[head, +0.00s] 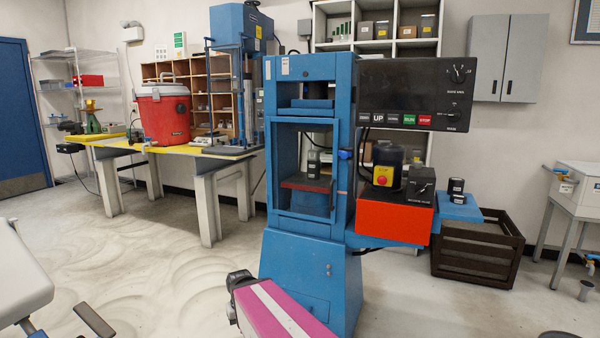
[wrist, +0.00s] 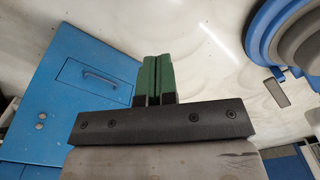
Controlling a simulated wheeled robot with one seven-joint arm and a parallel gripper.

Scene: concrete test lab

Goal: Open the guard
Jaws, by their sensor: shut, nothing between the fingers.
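The blue testing machine (head: 311,270) stands in the middle of the head view. Its guard (head: 305,119) is a blue-framed, see-through door across the front of the test chamber, and it looks closed. A small blue knob (head: 345,154) sits at the right of the chamber. Behind the guard, a grey specimen (head: 313,164) stands on a red plate (head: 304,184). In the wrist view my gripper (wrist: 153,58) has its green fingers together and empty. A blue panel with a handle (wrist: 100,76) lies left of the fingers, apart from them. My fingertips cannot be made out in the head view.
A dark control panel (head: 410,95) juts out at the machine's upper right. Below it are an orange-red box (head: 392,220) and a yellow-and-red stop button (head: 383,175). A black crate (head: 477,250) stands right. A table (head: 205,165) with a red cooler (head: 165,112) stands left, with open floor before it.

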